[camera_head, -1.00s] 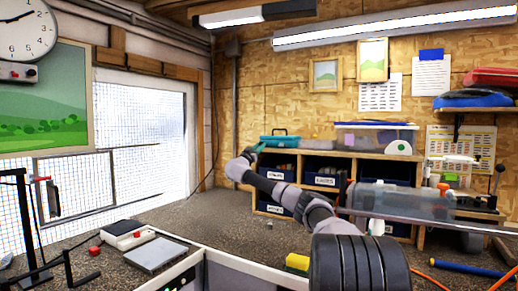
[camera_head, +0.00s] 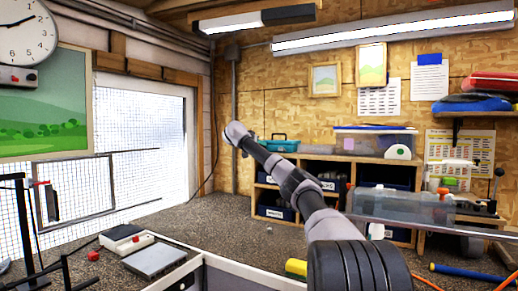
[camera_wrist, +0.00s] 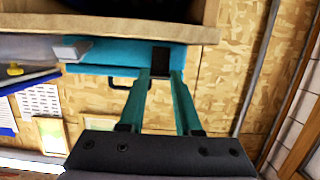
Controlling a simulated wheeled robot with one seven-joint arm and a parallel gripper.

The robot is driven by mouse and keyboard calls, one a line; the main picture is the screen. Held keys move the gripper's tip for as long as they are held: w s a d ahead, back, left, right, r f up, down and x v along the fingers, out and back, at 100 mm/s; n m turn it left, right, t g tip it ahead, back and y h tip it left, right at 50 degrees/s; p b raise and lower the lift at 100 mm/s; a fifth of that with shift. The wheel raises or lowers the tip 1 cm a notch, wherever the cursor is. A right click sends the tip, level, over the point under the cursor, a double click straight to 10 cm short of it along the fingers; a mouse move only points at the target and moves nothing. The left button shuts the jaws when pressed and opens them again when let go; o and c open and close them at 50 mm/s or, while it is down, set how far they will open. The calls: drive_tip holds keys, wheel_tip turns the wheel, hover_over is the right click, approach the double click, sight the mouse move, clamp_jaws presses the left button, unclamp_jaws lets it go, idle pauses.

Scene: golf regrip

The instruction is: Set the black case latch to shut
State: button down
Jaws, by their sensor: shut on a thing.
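The teal case (camera_head: 284,146) stands on the wooden shelf unit at the back, and its left part is hidden by my arm. In the wrist view, which is upside down, the case (camera_wrist: 110,57) spans the top, with a dark handle (camera_wrist: 119,84) beside my fingers. The black case latch (camera_wrist: 161,58) is on the case front. My gripper (camera_wrist: 161,76) has its two teal fingers on either side of the latch, shut on it. The latch's exact position is hard to tell. In the head view my fingers are hidden behind my wrist.
A clear bin with a blue lid (camera_head: 375,142) stands right of the case. The wooden shelf unit (camera_head: 346,187) holds labelled dark bins below. A long clear tank (camera_head: 410,207) is at the right.

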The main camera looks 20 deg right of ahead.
drive_tip(key=shift+w+d+r+g+y, duration=0.25)
drive_tip(key=shift+r+g+y, duration=0.15)
drive_tip(key=shift+g+y, duration=0.25)
drive_tip(key=shift+w+d+r+g+y, duration=0.15)
drive_tip(key=shift+d+r+g+y, duration=0.2)
drive_tip(key=shift+y, duration=0.4)
drive_tip(key=shift+r, duration=0.1)
drive_tip(key=c, duration=0.6)
unclamp_jaws()
drive_tip(key=shift+w, duration=0.1)
drive_tip(key=v, duration=1)
drive_tip(key=shift+a+r, duration=0.25)
drive_tip(key=shift+r, duration=0.05)
